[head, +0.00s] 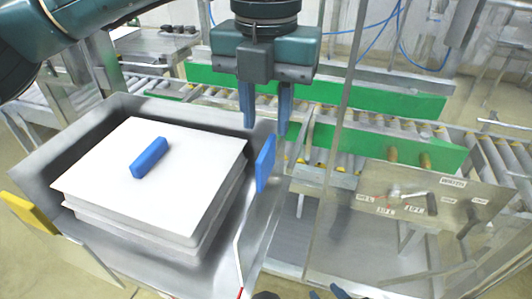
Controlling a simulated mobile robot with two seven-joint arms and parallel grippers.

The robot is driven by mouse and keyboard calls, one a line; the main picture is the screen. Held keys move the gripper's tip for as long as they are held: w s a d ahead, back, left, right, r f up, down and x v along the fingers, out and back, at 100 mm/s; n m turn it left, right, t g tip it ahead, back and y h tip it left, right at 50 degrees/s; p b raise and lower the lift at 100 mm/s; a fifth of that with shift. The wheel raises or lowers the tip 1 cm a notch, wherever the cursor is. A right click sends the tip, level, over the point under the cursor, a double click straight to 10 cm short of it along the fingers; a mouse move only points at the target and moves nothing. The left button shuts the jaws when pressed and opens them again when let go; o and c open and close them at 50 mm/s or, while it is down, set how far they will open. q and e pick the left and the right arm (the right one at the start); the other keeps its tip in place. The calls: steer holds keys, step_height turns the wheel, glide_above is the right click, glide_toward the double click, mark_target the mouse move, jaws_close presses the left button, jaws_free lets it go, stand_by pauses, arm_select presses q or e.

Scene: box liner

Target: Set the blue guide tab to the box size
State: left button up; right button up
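The blue guide tab (265,164) stands upright at the right side of the grey tray (262,215), apart from the white sheet stack. My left gripper (266,128) hangs above and just behind the tab, its two blue fingers pointing down. The fingers are spread with nothing between them; the right finger's tip appears close to the tab's upper edge, and I cannot tell if they touch. Small blue pieces at the bottom edge look like my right gripper (328,293), mostly cut off by the frame.
A white sheet stack (190,195) fills much of the tray, with a blue block (150,158) lying on top. A yellow tab (28,212) is at the tray's left. A roller conveyor (335,150) with green sides runs behind. A labelled metal panel (425,200) stands right.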

mark_target(266, 147)
arm_select(q)
step_height(266, 147, down, 9)
steer(key=shift+w+r+p, duration=0.1)
steer(key=shift+r+p, duration=0.05)
steer(key=shift+p, duration=0.25)
jaws_close()
stand_by(0.5)
